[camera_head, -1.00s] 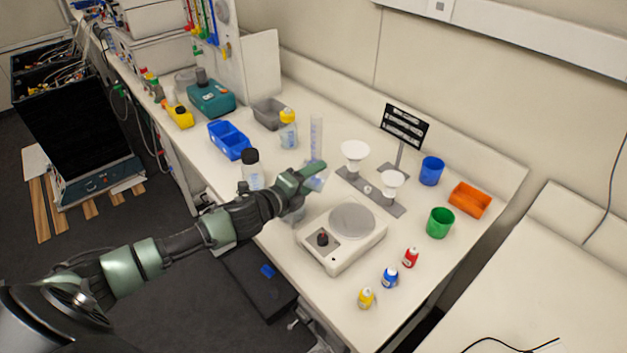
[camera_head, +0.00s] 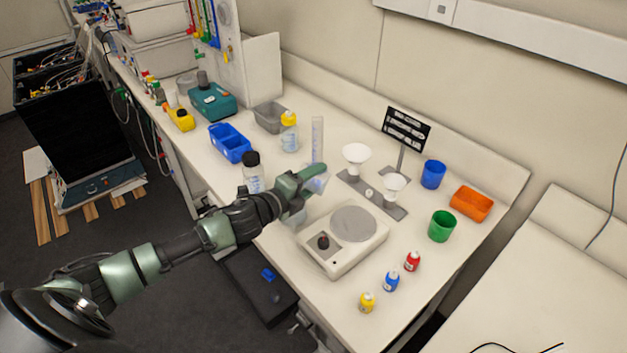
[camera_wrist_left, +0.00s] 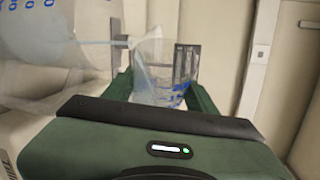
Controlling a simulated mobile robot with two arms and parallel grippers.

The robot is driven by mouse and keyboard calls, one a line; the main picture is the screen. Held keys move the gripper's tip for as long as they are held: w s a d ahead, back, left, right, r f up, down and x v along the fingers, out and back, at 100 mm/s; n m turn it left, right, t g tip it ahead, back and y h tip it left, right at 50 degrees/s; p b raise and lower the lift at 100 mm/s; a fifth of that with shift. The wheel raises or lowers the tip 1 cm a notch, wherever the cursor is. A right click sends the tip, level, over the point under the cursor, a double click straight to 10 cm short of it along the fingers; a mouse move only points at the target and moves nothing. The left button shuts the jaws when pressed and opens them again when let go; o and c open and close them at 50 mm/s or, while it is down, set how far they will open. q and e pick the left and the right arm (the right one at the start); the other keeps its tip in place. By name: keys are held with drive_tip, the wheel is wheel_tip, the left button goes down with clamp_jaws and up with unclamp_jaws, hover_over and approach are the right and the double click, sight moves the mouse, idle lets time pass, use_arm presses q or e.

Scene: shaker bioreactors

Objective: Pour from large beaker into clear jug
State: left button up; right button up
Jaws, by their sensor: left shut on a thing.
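My left gripper (camera_head: 312,176) is shut on a clear beaker (camera_head: 318,185) above the bench, just behind the white balance-like device. In the left wrist view the beaker (camera_wrist_left: 165,75), with blue markings, sits between the green fingers and looks tilted. A clear vessel (camera_head: 298,218) shows partly below the gripper; the hand hides much of it, and I cannot tell for sure that it is the jug. A large clear surface with blue figures (camera_wrist_left: 45,75) fills the left of the wrist view, close to the camera. I cannot make out liquid. My right gripper is out of view.
A tall measuring cylinder (camera_head: 317,140) stands behind the gripper. A black-capped bottle (camera_head: 252,172) stands to its left. The white device (camera_head: 342,243) is in front, and white funnels (camera_head: 356,154) on a stand are to the right. Small bottles (camera_head: 391,281) line the front right.

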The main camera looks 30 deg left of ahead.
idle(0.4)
use_arm(q)
drive_tip(key=shift+a+r+n+t+h+b, duration=0.15)
drive_tip(key=shift+a+n+t+h+b, duration=0.2)
drive_tip(key=shift+n+b, duration=0.65)
drive_tip(key=shift+s+a+r+n+t+h+b, duration=0.15)
drive_tip(key=shift+a+n+t+h+b, duration=0.15)
drive_tip(key=shift+n+b, duration=0.25)
drive_tip(key=shift+a+r+n, duration=0.1)
drive_tip(key=shift+r+n, duration=0.1)
drive_tip(key=shift+n, duration=0.05)
drive_tip(key=shift+r, duration=0.1)
idle(1.6)
